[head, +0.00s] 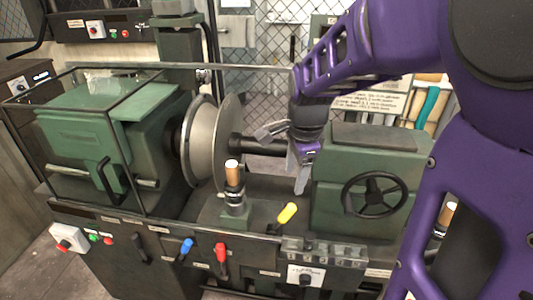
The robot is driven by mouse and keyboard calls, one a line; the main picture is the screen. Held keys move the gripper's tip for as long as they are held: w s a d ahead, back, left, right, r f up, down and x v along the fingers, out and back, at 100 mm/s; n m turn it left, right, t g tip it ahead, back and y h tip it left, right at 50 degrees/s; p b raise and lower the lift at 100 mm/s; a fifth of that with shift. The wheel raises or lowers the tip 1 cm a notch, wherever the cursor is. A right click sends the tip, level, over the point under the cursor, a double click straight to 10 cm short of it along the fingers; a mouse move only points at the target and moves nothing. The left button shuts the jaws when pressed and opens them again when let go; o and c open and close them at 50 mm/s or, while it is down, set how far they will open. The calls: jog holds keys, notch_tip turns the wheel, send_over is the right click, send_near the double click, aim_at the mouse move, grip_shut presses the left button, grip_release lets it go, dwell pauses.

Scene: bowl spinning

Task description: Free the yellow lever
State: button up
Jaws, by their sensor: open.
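The yellow lever (287,213) sticks up at a tilt from the front of the lathe bed, in the head view right of the middle. My gripper (285,158) hangs above and behind it, in front of the grey spindle shaft. Its fingers are spread and nothing shows between them. The gripper is apart from the yellow lever. The lever's lower end is dark and partly hard to make out near the row of small clear blocks.
A wooden-topped post (233,185) stands left of the yellow lever. A blue lever (185,247) and red lever (221,253) sit on the front panel. The large spinning disc (229,125), green tailstock (365,165) and black handwheel (375,195) flank the bed.

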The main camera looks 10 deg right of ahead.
aim_at(286, 213)
jog(key=w+f+b, duration=0.1)
jog(key=f+b, duration=0.2)
jog(key=f, duration=0.2)
jog(key=w+f+b, duration=0.1)
jog(key=f+b, duration=0.2)
jog(key=f, duration=0.3)
jog(key=w+f+b, duration=0.1)
jog(key=f+b, duration=0.3)
jog(key=f, duration=0.2)
jog(key=shift+w+a, duration=0.2)
jog(key=shift+r, duration=0.1)
grip_shut()
dwell(0.7)
